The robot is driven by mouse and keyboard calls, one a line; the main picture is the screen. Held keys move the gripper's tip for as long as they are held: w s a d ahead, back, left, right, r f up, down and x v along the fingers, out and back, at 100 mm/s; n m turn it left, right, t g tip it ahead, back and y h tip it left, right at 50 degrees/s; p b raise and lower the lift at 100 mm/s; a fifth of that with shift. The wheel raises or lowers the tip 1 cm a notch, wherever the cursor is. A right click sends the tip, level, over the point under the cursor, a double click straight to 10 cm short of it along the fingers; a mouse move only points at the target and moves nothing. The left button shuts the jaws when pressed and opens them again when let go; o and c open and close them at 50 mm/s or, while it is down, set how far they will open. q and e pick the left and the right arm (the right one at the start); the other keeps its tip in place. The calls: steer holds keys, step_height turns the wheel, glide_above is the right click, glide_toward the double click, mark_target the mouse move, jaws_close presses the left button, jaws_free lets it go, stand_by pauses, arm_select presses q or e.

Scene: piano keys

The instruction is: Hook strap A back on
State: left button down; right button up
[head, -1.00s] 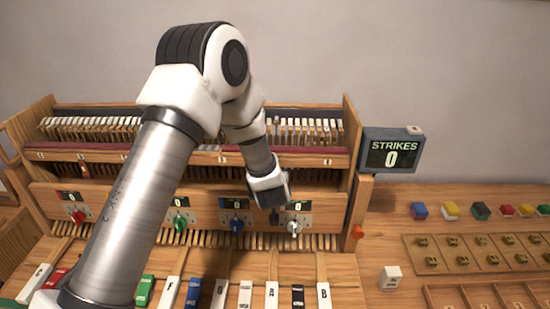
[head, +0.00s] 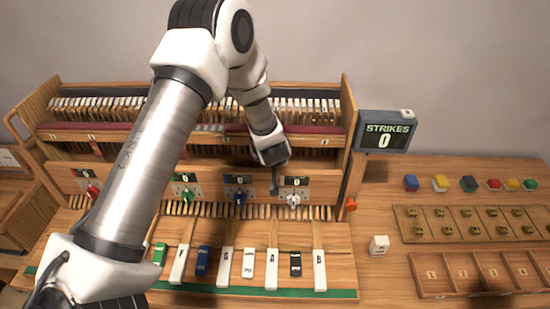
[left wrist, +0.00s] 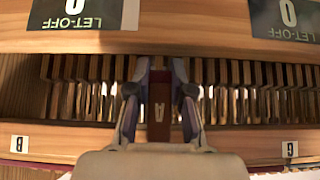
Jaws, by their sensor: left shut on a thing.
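Strap A (left wrist: 159,114), a dark reddish-brown tab with an upside-down letter A, sits between the fingers of my left gripper (left wrist: 160,72) in the left wrist view. The gripper is shut on it, before a row of thin wooden action parts (left wrist: 240,88). Whether the strap's end touches a hook is hidden. My right gripper is not in view.
A rail with B and G labels (left wrist: 290,149) runs close by. Keys, including key A (head: 271,262), lie in front. The strikes display (head: 386,138) reads 0.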

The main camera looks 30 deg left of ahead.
arm_select(q)
steer(key=c, duration=1)
jaws_free()
steer(key=shift+f, duration=0.1)
steer(key=v, duration=1.2)
steer(key=shift+w+a, duration=0.1)
steer(key=shift+w, duration=0.05)
